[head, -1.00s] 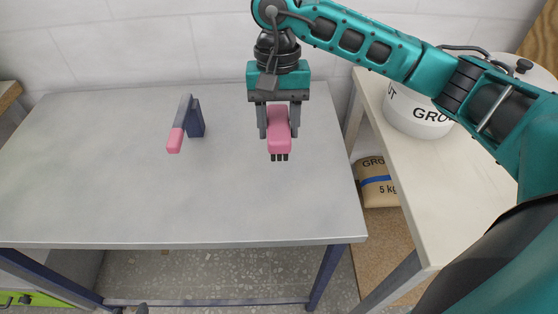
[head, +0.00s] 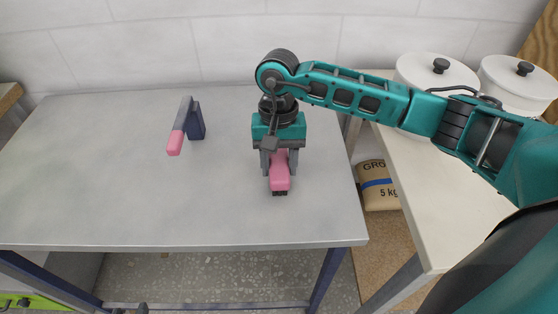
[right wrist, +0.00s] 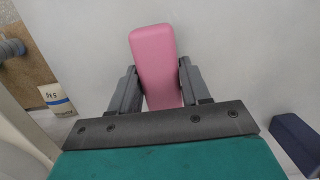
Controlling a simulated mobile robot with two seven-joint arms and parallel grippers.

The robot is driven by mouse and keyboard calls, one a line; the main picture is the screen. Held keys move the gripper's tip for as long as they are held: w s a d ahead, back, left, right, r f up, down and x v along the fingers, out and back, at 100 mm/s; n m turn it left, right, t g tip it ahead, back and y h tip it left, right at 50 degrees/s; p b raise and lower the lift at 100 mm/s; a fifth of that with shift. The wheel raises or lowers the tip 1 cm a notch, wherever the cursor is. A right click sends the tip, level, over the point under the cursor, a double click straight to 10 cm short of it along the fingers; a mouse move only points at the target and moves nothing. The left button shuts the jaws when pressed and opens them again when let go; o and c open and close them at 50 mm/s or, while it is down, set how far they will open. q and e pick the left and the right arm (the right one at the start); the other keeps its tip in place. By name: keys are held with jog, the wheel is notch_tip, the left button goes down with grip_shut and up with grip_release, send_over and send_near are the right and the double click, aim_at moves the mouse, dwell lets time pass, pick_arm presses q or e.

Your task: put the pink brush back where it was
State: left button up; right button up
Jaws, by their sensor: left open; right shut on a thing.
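The pink brush (head: 279,176) has a pink body and short dark bristles at its near end. My right gripper (head: 279,168) is shut on it, with a finger on each side. The gripper points down over the right part of the grey table (head: 110,205). The brush is low over the tabletop; I cannot tell whether it touches. In the right wrist view the pink body (right wrist: 156,60) stands out between the fingers, and its bristles are hidden. Only the tip of my left gripper (head: 142,308) shows at the bottom edge, away from the brush.
A dark blue stand (head: 196,122) on the table's left half holds a grey-bladed tool with a pink handle (head: 175,143). A pale side counter (head: 430,190) with white lidded pots (head: 435,72) stands at the right. The table's front left is clear.

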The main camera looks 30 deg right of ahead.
aim_at(278, 156)
jog(key=shift+f, duration=0.2)
jog(key=o, duration=1)
jog(key=shift+r, duration=0.1)
jog(key=shift+r, duration=0.15)
jog(key=shift+w+d+r, duration=0.15)
jog(key=shift+w+r, duration=0.1)
jog(key=shift+r, duration=1.75)
jog(key=shift+w+d+r, duration=0.1)
jog(key=shift+w+r, duration=0.2)
jog(key=shift+r, duration=1.65)
jog(key=shift+w+d+r, duration=0.15)
jog(key=shift+w+r, duration=0.1)
jog(key=shift+r, duration=1.75)
